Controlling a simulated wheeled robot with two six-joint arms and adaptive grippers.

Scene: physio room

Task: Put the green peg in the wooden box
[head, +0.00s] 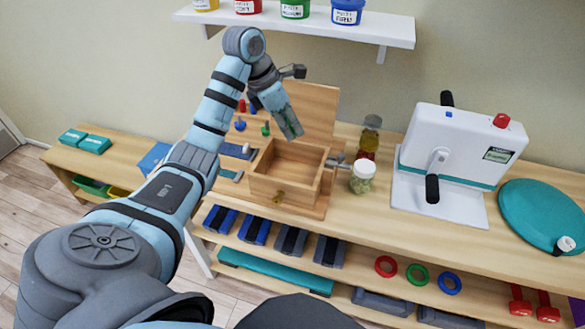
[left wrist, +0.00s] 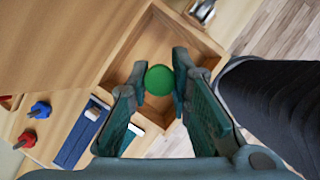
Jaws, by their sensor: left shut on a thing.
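My left gripper (head: 283,118) is shut on the green peg (left wrist: 159,80). In the left wrist view the peg shows as a round green end between the two fingertips (left wrist: 158,90). The lower part of the peg is hidden. The wooden box (head: 318,176) stands on the table with its lid (head: 318,108) raised at the back. In the head view the gripper is above the back left of the box, in front of the lid. In the wrist view the box (left wrist: 205,47) lies beyond the peg, and its visible inside looks empty. My right gripper is not in view.
A jar with a white lid (head: 362,178) stands close to the box's right side. A white machine with black handles (head: 450,150) is farther right. Red (head: 241,106) and blue (head: 240,125) pegs stand left of the box. A shelf (head: 330,25) with tubs hangs above.

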